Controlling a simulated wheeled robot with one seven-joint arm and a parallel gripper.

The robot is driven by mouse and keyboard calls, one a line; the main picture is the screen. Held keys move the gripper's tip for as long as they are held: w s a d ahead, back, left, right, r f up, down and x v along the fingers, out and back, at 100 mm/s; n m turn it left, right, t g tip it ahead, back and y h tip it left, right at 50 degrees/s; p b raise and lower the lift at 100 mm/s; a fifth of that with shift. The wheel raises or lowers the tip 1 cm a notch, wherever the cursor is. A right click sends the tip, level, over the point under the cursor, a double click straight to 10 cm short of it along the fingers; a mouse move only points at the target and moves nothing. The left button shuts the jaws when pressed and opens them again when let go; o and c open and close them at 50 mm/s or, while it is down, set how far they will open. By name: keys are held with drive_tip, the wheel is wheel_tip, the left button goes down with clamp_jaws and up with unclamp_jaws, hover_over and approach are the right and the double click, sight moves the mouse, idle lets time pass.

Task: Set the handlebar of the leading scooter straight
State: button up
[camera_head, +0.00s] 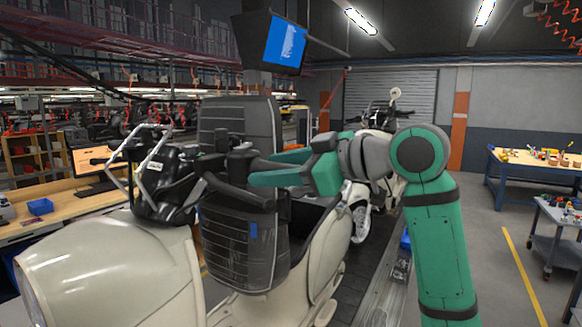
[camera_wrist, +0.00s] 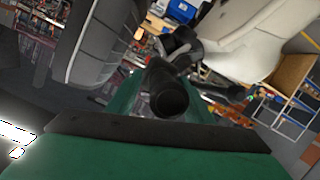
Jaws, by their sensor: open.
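The leading scooter (camera_head: 115,265) is cream and fills the lower left of the head view, front end toward the lower left. Its black handlebar (camera_head: 238,191) stands above the front body, with a chrome rack beside it at left; its exact angle is hard to judge. My gripper (camera_head: 277,166) comes in from the right, its green fingers open at a dark bar end of the handlebar. In the wrist view, the round end of a black grip (camera_wrist: 171,97) sits between the spread fingers, close to the palm. Whether a finger touches it cannot be told.
A dark grey ribbed upright form (camera_head: 240,245) stands close behind the handlebar. Another scooter (camera_head: 362,215) follows on the slat conveyor (camera_head: 352,290). A workbench (camera_head: 62,212) with a screen is at left. A blue table (camera_head: 530,172) and a cart stand right, with open floor between.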

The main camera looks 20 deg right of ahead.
sight(297, 166)
drive_tip(key=shift+d, duration=0.1)
drive_tip(key=v, duration=1)
drive_tip(key=shift+s+d, duration=0.15)
drive_tip(key=shift+s, duration=0.2)
drive_tip(key=shift+r, duration=0.1)
